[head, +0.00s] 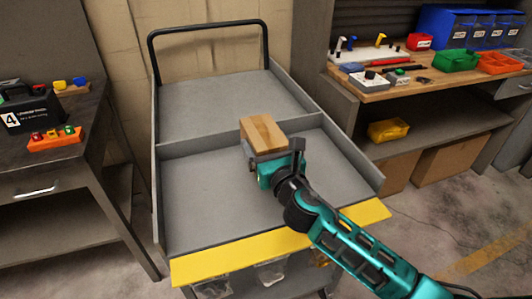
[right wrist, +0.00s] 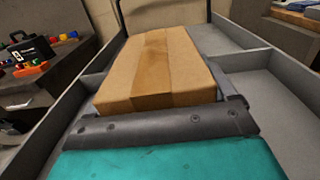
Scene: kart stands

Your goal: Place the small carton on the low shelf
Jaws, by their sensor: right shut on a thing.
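The small carton (head: 263,133) is a light brown box with a tape band along its top. My right gripper (head: 270,158) is shut on it, over the grey cart (head: 215,200) near its middle divider. In the right wrist view the carton (right wrist: 160,68) fills the middle, just beyond the gripper (right wrist: 165,122). I cannot tell whether the carton touches the cart. A low shelf (head: 455,140) shows under the wooden workbench on the right. Another low shelf (head: 60,225) shows under the dark table on the left. My left gripper is not in view.
The cart has raised side walls, a black handle (head: 205,28) and a yellow front edge (head: 285,240). A yellow bin (head: 388,131) sits on the right low shelf, with larger cartons (head: 455,160) below. Bins and tools crowd the workbench top (head: 400,85). The left low shelf looks bare.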

